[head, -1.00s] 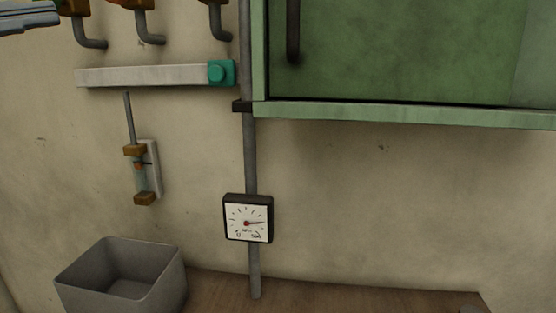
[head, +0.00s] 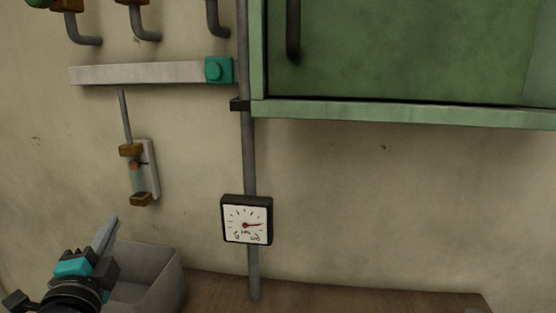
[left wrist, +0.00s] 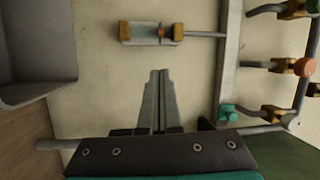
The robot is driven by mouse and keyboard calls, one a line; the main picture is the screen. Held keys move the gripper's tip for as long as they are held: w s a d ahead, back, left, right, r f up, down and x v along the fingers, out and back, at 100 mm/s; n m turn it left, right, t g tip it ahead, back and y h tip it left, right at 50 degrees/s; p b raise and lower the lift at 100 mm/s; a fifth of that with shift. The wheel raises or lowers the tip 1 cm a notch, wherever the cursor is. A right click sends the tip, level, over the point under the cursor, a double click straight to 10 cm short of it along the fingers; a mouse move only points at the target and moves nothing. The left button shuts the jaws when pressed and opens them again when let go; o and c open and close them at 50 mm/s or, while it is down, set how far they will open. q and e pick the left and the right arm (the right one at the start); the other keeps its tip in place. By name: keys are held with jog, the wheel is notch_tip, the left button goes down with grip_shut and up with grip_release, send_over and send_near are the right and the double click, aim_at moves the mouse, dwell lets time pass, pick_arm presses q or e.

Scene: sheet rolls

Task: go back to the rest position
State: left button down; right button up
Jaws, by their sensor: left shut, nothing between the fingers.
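My left gripper (head: 108,235) comes in at the lower left of the head view, in front of the grey bin. Its fingers point up and to the right. In the left wrist view the two fingers (left wrist: 158,88) lie together, shut with nothing between them, facing the plain wall. My right gripper is in neither view.
A grey open bin (head: 165,280) stands on the wooden bench (head: 350,300). A square gauge (head: 246,219) hangs on a vertical pipe (head: 250,150). A small flow meter (head: 140,172) and a rail with a teal knob (head: 218,70) are on the wall. A green cabinet (head: 400,50) hangs upper right.

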pick_arm(q)
jog(key=s+d+f+n+g, duration=0.2)
jog(key=s+f+n+g, duration=0.25)
jog(key=f, duration=0.45)
jog(key=s+d+f+n+g, duration=0.25)
jog(key=s+f, duration=0.25)
jog(key=f, duration=0.4)
jog(key=s+d+f+n+g+h, duration=0.25)
jog(key=s+d+f+g, duration=0.2)
jog(key=s, duration=0.35)
jog(key=s+d+f+n+g+h, duration=0.2)
jog(key=s+d+f+n+g, duration=0.15)
jog(key=s+f, duration=0.4)
notch_tip(320, 180, down, 27)
jog(key=s+g+b, duration=0.2)
jog(key=s+b, duration=0.1)
jog(key=b, duration=0.3)
jog(key=s+a+f+m+g+b, duration=0.1)
jog(key=s+f+b, duration=0.4)
jog(key=s+f, duration=1)
notch_tip(320, 180, down, 4)
jog(key=shift+a+r+y+b, duration=0.15)
jog(key=shift+a+y+b, duration=0.2)
jog(key=shift+a, duration=0.3)
